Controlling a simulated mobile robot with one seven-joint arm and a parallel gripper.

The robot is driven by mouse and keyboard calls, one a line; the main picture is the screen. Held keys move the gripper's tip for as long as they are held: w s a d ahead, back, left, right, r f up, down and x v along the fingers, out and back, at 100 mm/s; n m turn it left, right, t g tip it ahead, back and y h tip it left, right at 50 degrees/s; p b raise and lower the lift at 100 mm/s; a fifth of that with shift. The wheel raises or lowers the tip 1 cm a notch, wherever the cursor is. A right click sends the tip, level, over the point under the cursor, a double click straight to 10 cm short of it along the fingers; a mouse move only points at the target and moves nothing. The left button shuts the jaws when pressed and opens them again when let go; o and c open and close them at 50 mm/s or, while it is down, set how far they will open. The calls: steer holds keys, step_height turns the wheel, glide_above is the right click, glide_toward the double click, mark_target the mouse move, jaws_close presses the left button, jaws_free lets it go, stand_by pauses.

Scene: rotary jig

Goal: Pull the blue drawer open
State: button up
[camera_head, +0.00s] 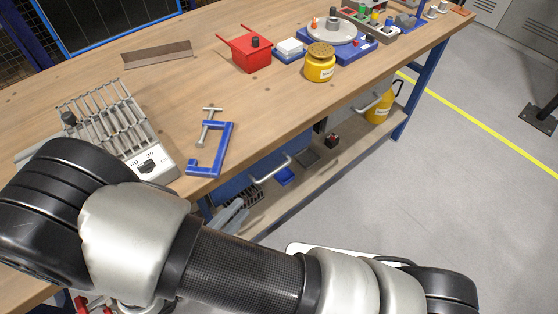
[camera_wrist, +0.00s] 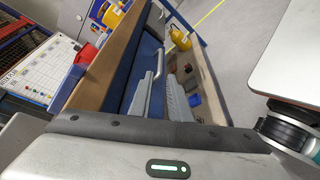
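The blue drawer (camera_head: 233,180) is under the workbench, its front close to the bench's front face, so it looks shut. Its silver bar handle (camera_head: 271,169) stands out from the front. In the wrist view, the blue front (camera_wrist: 144,62) and the handle (camera_wrist: 160,63) lie just beyond my fingertips. My gripper (camera_wrist: 160,82) is open, with a visible gap between its two grey fingers and nothing held. The handle lines up with that gap; whether it reaches between the tips is unclear. In the head view, my gripper (camera_head: 241,204) is below and left of the handle, partly hidden by my arm.
The wooden workbench (camera_head: 180,85) carries a blue clamp (camera_head: 222,150) near its front edge, above the drawer. A lower shelf (camera_head: 300,190) holds a blue bin (camera_head: 285,176) and other items. Another handle (camera_head: 369,104) is farther right. The floor in front is clear.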

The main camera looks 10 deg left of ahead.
mark_target(270, 176)
steer(key=b+x, duration=0.1)
steer(key=x, duration=1.6)
steer(key=shift+w+a+f+b, duration=0.15)
steer(key=shift+f+b, duration=0.1)
steer(key=shift+b, duration=0.1)
steer(key=shift+c, duration=0.4)
jaws_close()
